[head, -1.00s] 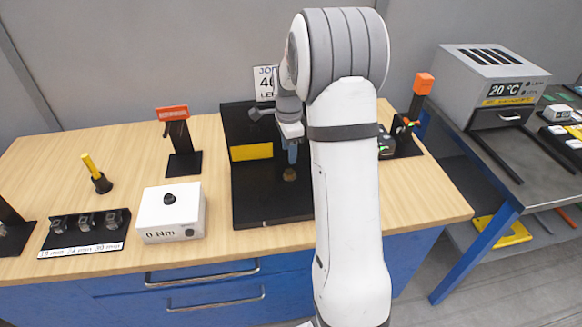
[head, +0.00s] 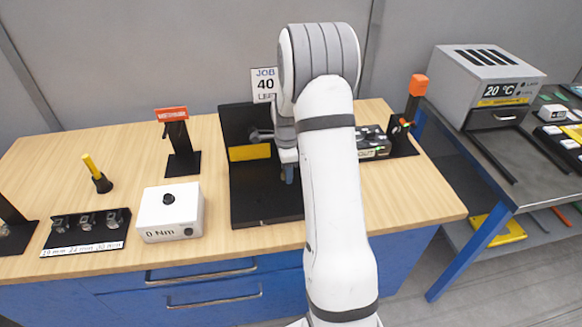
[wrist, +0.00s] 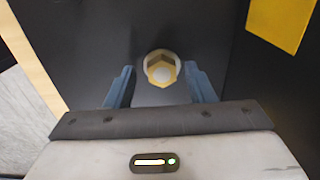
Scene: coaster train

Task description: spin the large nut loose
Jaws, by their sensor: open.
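The large nut (wrist: 161,68) is a brass-coloured hexagon with a pale ring around it, on a black plate (wrist: 110,35) in the wrist view. A pale round end shows at its middle. My gripper (wrist: 160,82) is open, with one blue finger on each side of the nut and a visible gap to each. Whether the fingertips are level with the nut is hard to judge. In the head view my gripper (head: 289,174) is low over the black stand (head: 262,207), and my arm hides the nut.
A yellow plate (head: 250,152) is on the stand's back panel. A white box reading 0 Nm (head: 171,215) stands left, near a socket tray (head: 87,231) and a yellow-handled tool (head: 97,174). A black tray (head: 372,142) is right of my arm. A sign reads JOB 40 LEFT (head: 264,84).

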